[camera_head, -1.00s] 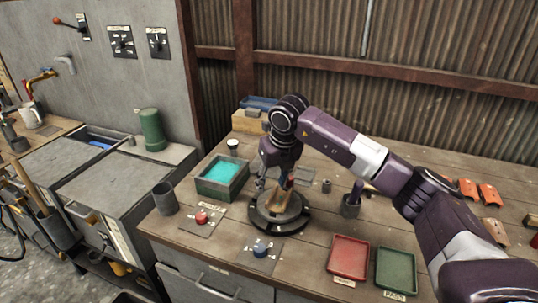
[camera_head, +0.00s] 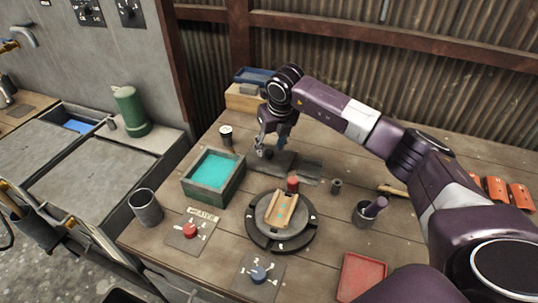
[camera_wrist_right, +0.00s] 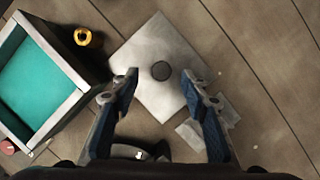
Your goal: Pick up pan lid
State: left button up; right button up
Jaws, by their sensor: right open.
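The pan lid looks like a flat grey square plate with a round dark knob in its middle. In the right wrist view the lid (camera_wrist_right: 150,98) lies on the wooden bench, and its knob (camera_wrist_right: 160,71) shows between and just beyond my fingertips. In the head view the lid (camera_head: 288,159) is a dark flat plate behind the turntable, partly hidden by my gripper. My right gripper (camera_head: 268,151) points down over it, open and empty; its two fingers (camera_wrist_right: 160,82) are spread wide. I cannot tell the exact height above the knob. My left gripper is not in view.
A teal-filled tray (camera_head: 241,182) stands close to the left of my gripper. In front is a black turntable (camera_head: 262,241) bearing a wooden piece (camera_head: 281,210). A small can (camera_head: 226,136), a grey cup (camera_head: 362,214) and a red tray (camera_head: 362,277) stand around.

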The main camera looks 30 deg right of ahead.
aim_at(269, 151)
jog(key=x, duration=0.2)
jog(key=shift+w+d+f+p, duration=0.1)
jog(key=shift+d+f+p, duration=0.05)
jog(key=shift+f+p, duration=0.2)
jog(key=shift+w+f, duration=0.15)
jog(key=shift+f, duration=0.25)
jog(key=c, duration=0.8)
jog(key=shift+r, duration=0.1)
grip_shut()
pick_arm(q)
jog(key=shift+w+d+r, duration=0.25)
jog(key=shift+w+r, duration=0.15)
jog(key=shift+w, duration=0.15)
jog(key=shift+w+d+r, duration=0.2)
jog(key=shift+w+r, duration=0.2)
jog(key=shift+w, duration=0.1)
